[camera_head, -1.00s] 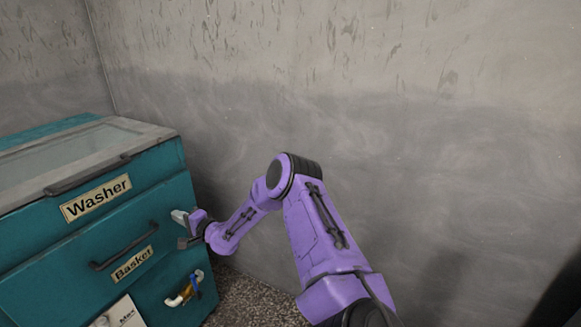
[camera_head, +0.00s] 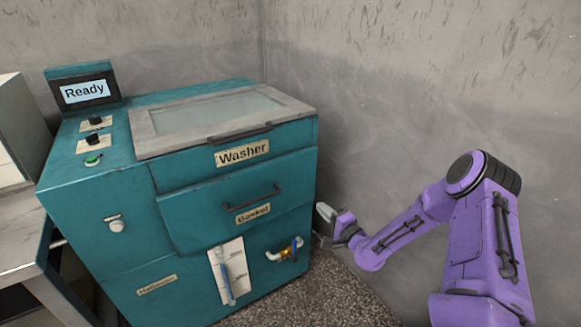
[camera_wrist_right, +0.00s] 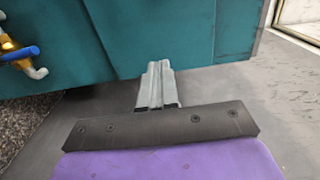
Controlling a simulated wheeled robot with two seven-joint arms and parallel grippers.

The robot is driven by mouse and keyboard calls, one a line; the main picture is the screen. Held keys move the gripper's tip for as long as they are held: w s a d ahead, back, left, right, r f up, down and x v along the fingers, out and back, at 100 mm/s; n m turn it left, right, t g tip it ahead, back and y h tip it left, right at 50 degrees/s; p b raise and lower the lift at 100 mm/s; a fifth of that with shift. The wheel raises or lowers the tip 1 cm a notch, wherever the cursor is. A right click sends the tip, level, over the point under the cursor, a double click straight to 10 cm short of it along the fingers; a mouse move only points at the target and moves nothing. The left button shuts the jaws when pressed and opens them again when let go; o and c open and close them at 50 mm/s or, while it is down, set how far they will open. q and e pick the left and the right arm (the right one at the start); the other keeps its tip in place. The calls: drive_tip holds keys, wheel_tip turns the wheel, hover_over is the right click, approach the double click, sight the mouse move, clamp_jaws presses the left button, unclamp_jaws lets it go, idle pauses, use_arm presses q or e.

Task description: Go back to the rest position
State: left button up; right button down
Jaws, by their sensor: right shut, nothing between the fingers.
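My right gripper (camera_head: 326,224) is at the end of my purple right arm, beside the right side of the teal washer (camera_head: 120,240) in the head view. It is shut and empty. In the right wrist view, its fingers (camera_wrist_right: 157,84) are together, and the washer's teal body (camera_wrist_right: 150,30) lies just beyond them. I cannot tell whether the fingertips touch the washer. My left gripper is not in view.
The washer has a lid (camera_head: 225,115), a basket drawer handle (camera_head: 250,197), a screen reading "Ready" (camera_head: 85,91) and a blue-handled valve (camera_head: 285,250). A grey wall (camera_head: 420,100) stands behind. A metal table (camera_head: 20,240) is at the left. Speckled floor (camera_head: 335,295) shows below.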

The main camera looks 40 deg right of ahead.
drive_tip(key=shift+f, duration=0.1)
drive_tip(key=s+a+f+n+g+h+p, duration=0.2)
drive_tip(key=s+a+f+n+g+p, duration=0.2)
drive_tip(key=s+a+f+n+g, duration=0.5)
use_arm(q)
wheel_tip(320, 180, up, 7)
drive_tip(key=p, duration=0.2)
drive_tip(key=shift+p, duration=0.4)
use_arm(e)
drive_tip(key=s+a+f+n+g, duration=0.1)
drive_tip(key=s+a+f+g, duration=0.1)
drive_tip(key=s, duration=0.9)
drive_tip(key=s+a+f+n+g, duration=0.2)
drive_tip(key=s+a, duration=0.4)
drive_tip(key=s, duration=0.5)
drive_tip(key=shift+a+g, duration=0.4)
drive_tip(key=shift+g, duration=0.5)
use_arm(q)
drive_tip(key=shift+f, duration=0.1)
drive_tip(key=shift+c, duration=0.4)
